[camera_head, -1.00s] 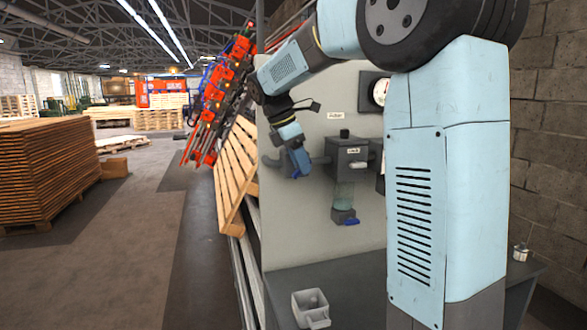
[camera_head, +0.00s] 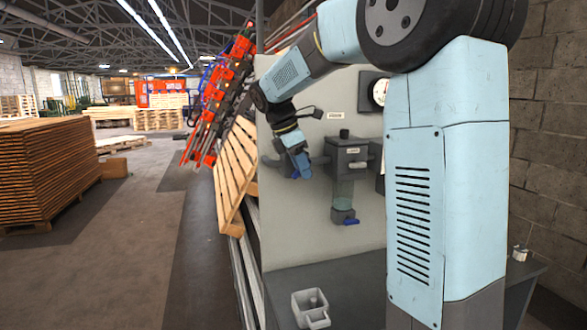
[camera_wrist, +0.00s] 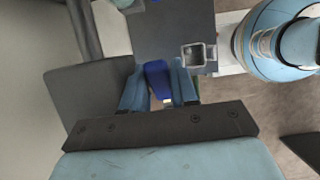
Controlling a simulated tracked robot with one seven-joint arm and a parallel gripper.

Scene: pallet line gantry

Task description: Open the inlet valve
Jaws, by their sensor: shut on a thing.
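A blue valve lever (camera_wrist: 157,80) sits between the two fingers of my gripper (camera_wrist: 160,97) in the wrist view. My gripper is shut on it. A grey block-like body (camera_wrist: 90,95) lies just left of the fingers in that view. In the head view my gripper (camera_head: 300,172) is at the left end of the grey pipework on the upright panel (camera_head: 300,235), left of the grey filter unit (camera_head: 349,152). The lever is mostly hidden there by my fingers, so its exact angle cannot be told.
A second blue lever (camera_head: 351,222) is at the bottom of the filter unit. A grey cup (camera_head: 311,308) stands on the dark bench (camera_head: 350,285). A gauge (camera_head: 380,92) is partly hidden by my arm. A tilted wooden pallet (camera_head: 236,170) and red machinery stand left of the panel.

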